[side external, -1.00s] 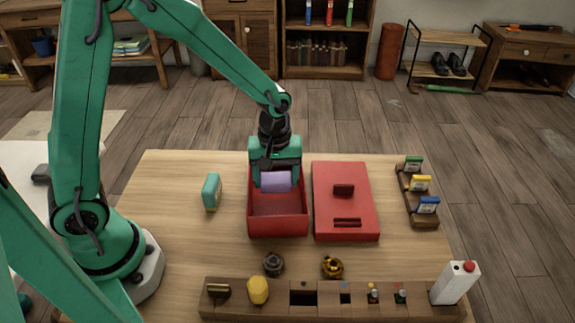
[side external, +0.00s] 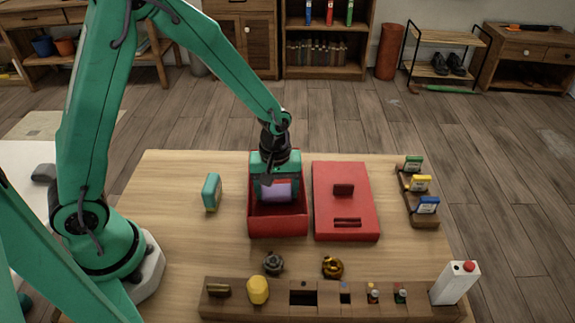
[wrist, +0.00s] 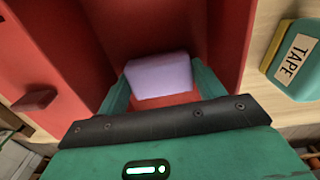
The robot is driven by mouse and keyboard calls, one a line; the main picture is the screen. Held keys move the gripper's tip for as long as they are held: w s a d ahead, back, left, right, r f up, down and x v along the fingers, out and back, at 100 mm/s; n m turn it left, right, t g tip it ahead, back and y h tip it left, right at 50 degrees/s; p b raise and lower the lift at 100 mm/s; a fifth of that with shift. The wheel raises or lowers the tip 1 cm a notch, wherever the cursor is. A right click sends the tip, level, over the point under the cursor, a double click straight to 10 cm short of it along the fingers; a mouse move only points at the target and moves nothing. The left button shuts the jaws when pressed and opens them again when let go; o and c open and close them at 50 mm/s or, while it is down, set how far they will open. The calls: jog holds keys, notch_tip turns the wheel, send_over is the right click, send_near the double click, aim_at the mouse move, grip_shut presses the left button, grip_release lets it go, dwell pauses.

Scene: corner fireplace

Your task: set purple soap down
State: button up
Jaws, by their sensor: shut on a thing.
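The purple soap (side external: 277,192) is a pale lilac block between the fingers of my gripper (side external: 276,190), inside the red open box (side external: 278,227). In the wrist view the soap (wrist: 159,76) sits between the two green fingers of my gripper (wrist: 157,85), with red box floor and walls around it. My gripper is shut on the soap and points down into the box. I cannot tell whether the soap touches the box floor.
A red lid (side external: 345,215) with a dark handle lies right of the box. A teal and yellow tape block (side external: 212,192) stands left of it. A small rack (side external: 418,195) is at right.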

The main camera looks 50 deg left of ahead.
aim_at(276, 190)
jog(key=o, duration=0.7)
jog(key=shift+f, duration=0.1)
jog(key=shift+o, duration=0.2)
notch_tip(276, 190, up, 12)
dwell(0.3)
jog(key=shift+r, duration=0.25)
jog(key=s+a+r+m+t, duration=0.2)
jog(key=s+a+r+m, duration=0.1)
jog(key=s+r+m, duration=0.2)
jog(key=s+a+r+m+t, duration=0.3)
jog(key=s+r+m, duration=0.2)
jog(key=s, duration=0.4)
jog(key=shift+s+a+r+t, duration=0.2)
jog(key=shift+s+r+t, duration=0.1)
jog(key=shift+r, duration=0.4)
